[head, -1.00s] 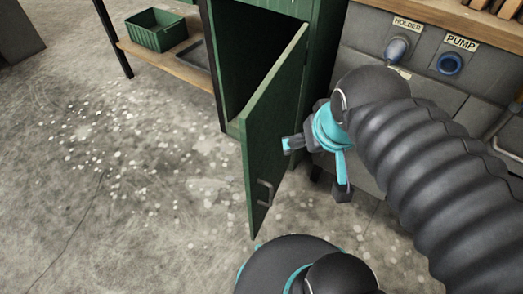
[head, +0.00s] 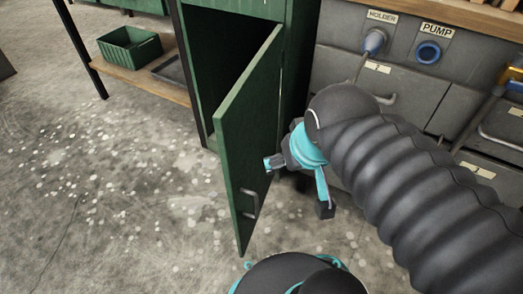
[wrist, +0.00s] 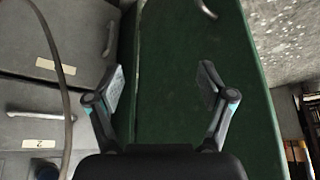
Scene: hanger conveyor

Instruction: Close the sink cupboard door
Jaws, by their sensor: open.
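The sink cupboard door (head: 249,140) is green and stands wide open, swung out from the green cupboard (head: 225,62), whose dark inside shows. A grey bar handle (head: 250,204) sits low on the door's right-hand face. My gripper (head: 297,184) is beside that face, open and with nothing between its fingers. In the wrist view the door (wrist: 195,100) fills the middle behind the two spread fingers of my gripper (wrist: 160,88). Part of the handle (wrist: 207,8) shows at the top edge. I cannot tell whether a finger touches the door.
Grey drawers (head: 400,92) stand right of the cupboard, below the HOLDER and PUMP labels, with a cable hanging down. A green crate (head: 130,47) and a dark tray (head: 172,70) sit on a low wooden shelf at left. Speckled floor (head: 110,190) left of the door is clear.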

